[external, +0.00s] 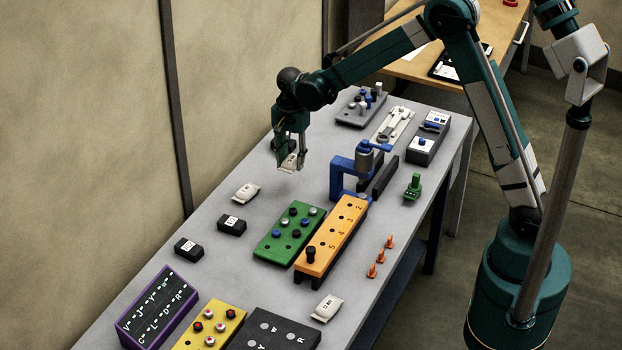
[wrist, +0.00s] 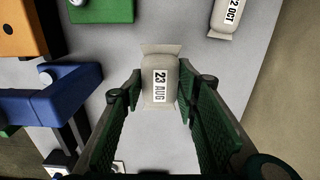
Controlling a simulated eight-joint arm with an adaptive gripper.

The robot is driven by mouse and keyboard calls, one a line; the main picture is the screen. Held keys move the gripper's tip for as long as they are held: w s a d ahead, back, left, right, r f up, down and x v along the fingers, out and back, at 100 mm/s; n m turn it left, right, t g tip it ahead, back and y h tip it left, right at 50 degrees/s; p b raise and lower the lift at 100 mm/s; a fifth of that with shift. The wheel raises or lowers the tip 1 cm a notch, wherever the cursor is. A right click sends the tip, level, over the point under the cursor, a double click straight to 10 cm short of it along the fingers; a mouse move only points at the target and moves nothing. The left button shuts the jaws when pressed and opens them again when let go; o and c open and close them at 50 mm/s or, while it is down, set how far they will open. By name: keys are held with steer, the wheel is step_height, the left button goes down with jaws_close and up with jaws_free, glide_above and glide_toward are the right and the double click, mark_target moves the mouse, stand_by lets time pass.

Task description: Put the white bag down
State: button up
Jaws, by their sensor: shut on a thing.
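My gripper (external: 290,150) is over the far left part of the grey table, pointing down. It is shut on a white bag (wrist: 160,82), which is labelled "23 AUG" in the wrist view. The green fingers (wrist: 160,92) stand on both sides of this bag. In the external view the held bag (external: 289,161) shows low between the fingertips; I cannot tell its exact height over the table. A second white bag (external: 245,192) lies on the table nearer the camera; a bag labelled "2 OCT" (wrist: 227,16) is at the wrist view's top right. A third white bag (external: 327,308) lies at the front right.
A blue clamp fixture (external: 343,178) stands right of my gripper. A green block (external: 289,232) and an orange block (external: 331,236) lie nearer the camera. Two black boxes (external: 231,225) (external: 188,249) are at the left. Grey table surface (external: 270,190) around the gripper is clear.

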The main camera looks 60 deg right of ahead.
glide_above(292, 190)
steer(key=shift+f, duration=2.85)
steer(key=shift+f, duration=0.1)
steer(key=shift+f, duration=1.75)
steer(key=shift+f+b, duration=0.15)
steer(key=shift+b, duration=0.15)
steer(key=o, duration=0.9)
step_height(292, 190, up, 12)
steer(key=shift+r+p, duration=0.2)
steer(key=shift+p, duration=0.15)
